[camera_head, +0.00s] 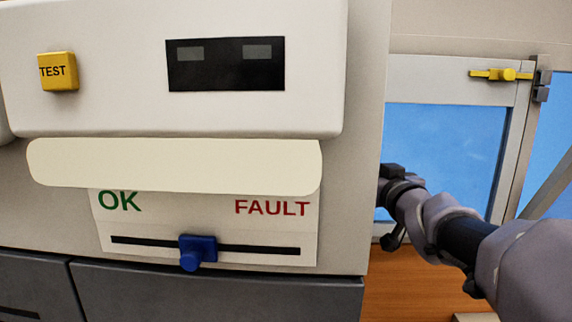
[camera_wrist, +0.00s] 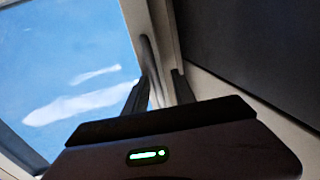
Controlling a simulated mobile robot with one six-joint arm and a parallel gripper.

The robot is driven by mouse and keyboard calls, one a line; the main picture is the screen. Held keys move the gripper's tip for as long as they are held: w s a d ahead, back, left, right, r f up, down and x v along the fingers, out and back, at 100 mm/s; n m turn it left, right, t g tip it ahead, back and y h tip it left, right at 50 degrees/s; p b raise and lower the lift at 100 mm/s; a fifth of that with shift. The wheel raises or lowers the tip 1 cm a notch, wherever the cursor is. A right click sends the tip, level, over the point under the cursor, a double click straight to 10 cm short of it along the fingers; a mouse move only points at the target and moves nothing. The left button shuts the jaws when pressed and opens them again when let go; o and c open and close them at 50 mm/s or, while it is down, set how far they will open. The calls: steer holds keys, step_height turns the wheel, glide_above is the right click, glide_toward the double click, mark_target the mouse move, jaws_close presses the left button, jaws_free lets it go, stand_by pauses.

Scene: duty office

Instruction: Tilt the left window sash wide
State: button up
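A window sash with a pale frame (camera_head: 455,93) and blue glass (camera_head: 445,140) stands at the right of the head view, beyond the cabinet. Its glass (camera_wrist: 65,60) fills the upper left of the wrist view, beside a pale frame edge. A yellow latch (camera_head: 507,75) sits on the upper frame. My arm reaches towards this sash from the lower right; the cabinet edge partly hides its end in the head view. In the wrist view my gripper (camera_wrist: 161,80) has its dark fingers apart, near the frame. A slim grey bar (camera_wrist: 152,62) shows close to them; contact is unclear.
A large cabinet (camera_head: 366,120) stands close on the left, with a yellow TEST button (camera_head: 58,71), a blue slider (camera_head: 197,251) and an OK/FAULT label. A dark panel (camera_wrist: 255,50) lies to the right of the fingers. Another pane (camera_head: 548,140) is at far right.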

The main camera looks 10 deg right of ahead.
steer(key=shift+s+d, duration=0.1)
steer(key=shift+d, duration=0.05)
steer(key=shift+d, duration=0.1)
steer(key=shift+c, duration=1.1)
jaws_close()
